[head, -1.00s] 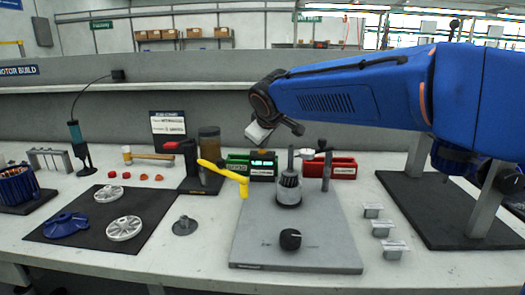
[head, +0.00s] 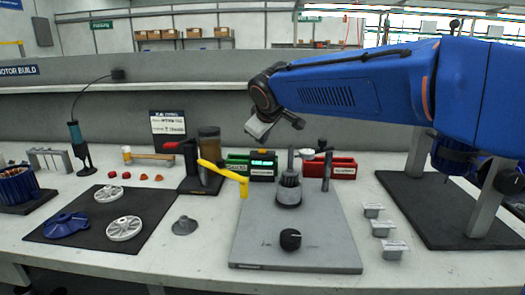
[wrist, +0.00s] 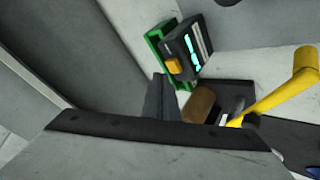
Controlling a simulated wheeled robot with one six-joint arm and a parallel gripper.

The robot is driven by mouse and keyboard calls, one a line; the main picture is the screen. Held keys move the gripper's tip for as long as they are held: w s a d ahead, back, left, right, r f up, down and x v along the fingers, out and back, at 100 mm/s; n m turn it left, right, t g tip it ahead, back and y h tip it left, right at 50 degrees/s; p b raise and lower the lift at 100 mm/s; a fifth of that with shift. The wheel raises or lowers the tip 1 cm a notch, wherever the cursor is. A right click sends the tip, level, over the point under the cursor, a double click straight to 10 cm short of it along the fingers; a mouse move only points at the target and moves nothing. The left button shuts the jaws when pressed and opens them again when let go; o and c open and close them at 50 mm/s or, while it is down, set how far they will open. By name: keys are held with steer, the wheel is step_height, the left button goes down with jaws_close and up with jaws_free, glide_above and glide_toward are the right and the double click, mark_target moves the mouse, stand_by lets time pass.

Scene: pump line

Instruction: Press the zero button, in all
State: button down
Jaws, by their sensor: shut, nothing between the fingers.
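The readout box (head: 262,167) is dark with lit cyan-green digits and stands at the back of the grey plate. In the wrist view the box (wrist: 181,47) shows an orange button (wrist: 173,66) beside its lit display; I take this for the zero button, though I cannot read a label.
A green bin (head: 237,164) stands left of the box and a red bin (head: 343,168) to its right. The plate front holds a black knob (head: 290,239).

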mark_target(263, 155)
steer(key=shift+r, duration=0.1)
steer(key=shift+r, duration=2.4)
steer(key=shift+s, duration=0.1)
